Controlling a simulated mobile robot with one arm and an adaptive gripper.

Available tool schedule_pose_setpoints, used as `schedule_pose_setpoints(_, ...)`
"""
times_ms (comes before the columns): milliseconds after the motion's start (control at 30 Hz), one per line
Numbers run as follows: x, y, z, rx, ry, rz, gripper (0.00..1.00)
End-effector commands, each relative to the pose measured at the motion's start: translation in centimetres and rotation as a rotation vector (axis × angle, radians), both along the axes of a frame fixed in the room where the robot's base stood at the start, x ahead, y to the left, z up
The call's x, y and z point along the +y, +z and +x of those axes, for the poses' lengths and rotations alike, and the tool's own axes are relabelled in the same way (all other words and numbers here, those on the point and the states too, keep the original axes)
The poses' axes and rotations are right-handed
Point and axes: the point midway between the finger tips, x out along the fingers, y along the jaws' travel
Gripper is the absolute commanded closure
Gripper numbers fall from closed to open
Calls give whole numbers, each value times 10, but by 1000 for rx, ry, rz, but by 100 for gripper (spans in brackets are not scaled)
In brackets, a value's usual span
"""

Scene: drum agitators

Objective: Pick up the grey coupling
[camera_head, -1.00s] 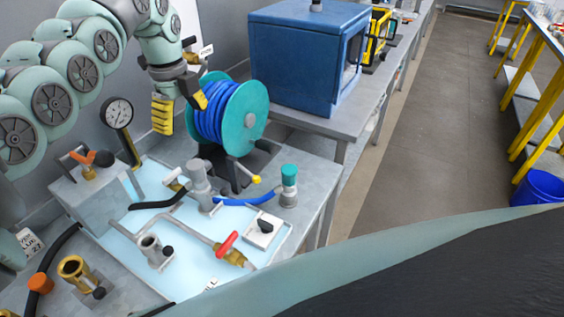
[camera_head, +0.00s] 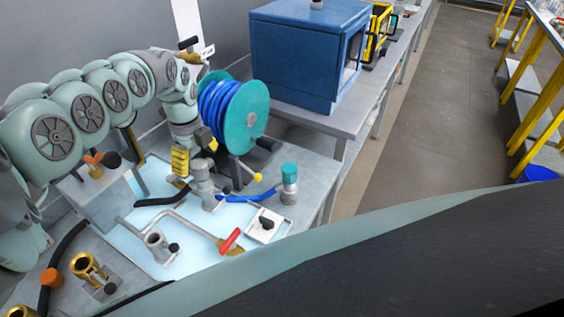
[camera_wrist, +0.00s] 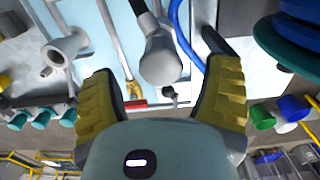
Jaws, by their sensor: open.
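The grey coupling (camera_head: 203,188) stands upright on the pale blue tray (camera_head: 142,263), beside the black and blue hoses. In the wrist view the grey coupling (camera_wrist: 159,58) shows its rounded end between my two fingers, with gaps on both sides. My gripper (camera_head: 192,166) is open and pointing down, right at the top of the coupling in the head view. In the wrist view the yellow pads of my gripper (camera_wrist: 163,75) are wide apart. My gripper and arm hide part of the coupling's upper end in the head view.
A blue hose reel (camera_head: 240,115) stands close behind my gripper. A shorter grey fitting (camera_head: 158,246), a red-handled valve (camera_head: 229,240), a black-knobbed switch (camera_head: 265,225) and a teal-capped fitting (camera_head: 289,182) are nearby. Brass fittings (camera_head: 88,267) stand at the front left.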

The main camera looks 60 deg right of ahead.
Motion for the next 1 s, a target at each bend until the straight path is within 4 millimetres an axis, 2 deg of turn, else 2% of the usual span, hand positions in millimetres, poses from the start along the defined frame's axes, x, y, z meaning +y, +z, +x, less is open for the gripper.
schedule_pose_setpoints(433,-2,-42,-2,4,-5,3,23)
schedule_pose_setpoints(800,-2,-46,-1,1,-5,2,23)
schedule_pose_setpoints(833,-2,-46,-1,1,-4,2,20)
schedule_pose_setpoints(1000,-1,-46,-1,1,-4,2,38)
